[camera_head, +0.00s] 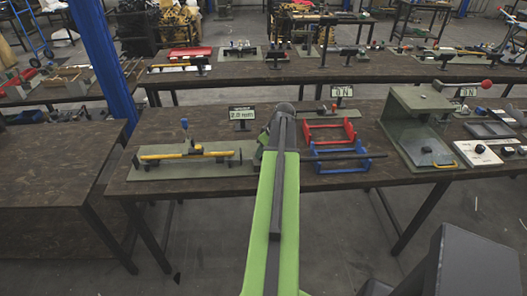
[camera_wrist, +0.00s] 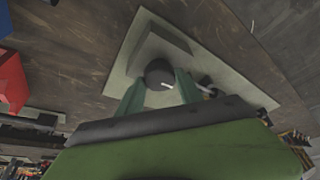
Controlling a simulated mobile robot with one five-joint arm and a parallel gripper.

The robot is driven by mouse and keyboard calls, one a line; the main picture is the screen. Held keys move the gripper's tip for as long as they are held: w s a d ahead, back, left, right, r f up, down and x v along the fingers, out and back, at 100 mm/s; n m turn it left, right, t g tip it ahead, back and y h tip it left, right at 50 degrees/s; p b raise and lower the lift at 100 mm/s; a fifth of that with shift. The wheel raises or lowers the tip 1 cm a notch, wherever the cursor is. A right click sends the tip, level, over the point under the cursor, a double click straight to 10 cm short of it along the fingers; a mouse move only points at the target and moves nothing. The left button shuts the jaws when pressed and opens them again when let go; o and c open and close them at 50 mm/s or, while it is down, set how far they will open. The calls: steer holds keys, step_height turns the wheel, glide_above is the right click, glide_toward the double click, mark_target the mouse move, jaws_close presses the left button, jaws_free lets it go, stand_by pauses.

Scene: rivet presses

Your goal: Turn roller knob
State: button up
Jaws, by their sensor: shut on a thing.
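In the wrist view a dark round knob (camera_wrist: 159,74) stands on a grey-green plate (camera_wrist: 122,80), in front of a raised grey block (camera_wrist: 158,42). My gripper (camera_wrist: 160,88) has its two green fingers on either side of the knob and is shut on it. A short white pointer or mark sticks out beside the knob. In the head view my green arm reaches over the front table, and the gripper and the knob are hidden behind it.
Left of my arm a grey-green plate (camera_head: 215,170) carries a yellow bar (camera_head: 185,155) and a small display (camera_head: 242,114) stands behind. On the right are a red frame (camera_head: 328,138), a blue frame (camera_head: 365,163) and a grey press (camera_head: 418,105).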

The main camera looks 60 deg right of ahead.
steer(key=shift+s+m, duration=0.1)
steer(key=shift+m, duration=0.4)
steer(key=o, duration=1.4)
steer(key=shift+c, duration=0.2)
steer(key=p+v, duration=1.6)
steer(key=v, duration=0.1)
steer(key=shift+a+r, duration=0.25)
steer(key=shift+a, duration=0.1)
